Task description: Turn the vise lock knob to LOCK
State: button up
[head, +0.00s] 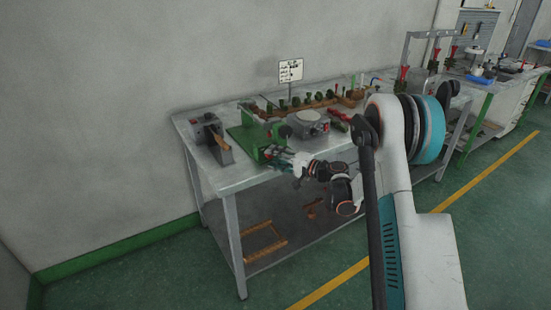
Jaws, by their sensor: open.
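A green vise-like fixture (251,139) stands near the front left of the metal workbench (237,178). Its lock knob is too small to tell apart, and my gripper partly covers the fixture's front side. My gripper (277,158) is open at the bench's front edge, close to the fixture's front right. I cannot tell whether it touches anything. My arm comes in from the right.
A grey box (207,141) with a wooden handle stands left of the fixture. A grey round-topped device (308,123) stands to the right. Green pieces sit on a wooden rack (318,104) behind. A sign (291,70) rises at the back. Floor in front is clear.

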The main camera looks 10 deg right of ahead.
jog(key=v, duration=1.1)
jog(key=shift+s+d, duration=0.25)
jog(key=shift+r, duration=0.1)
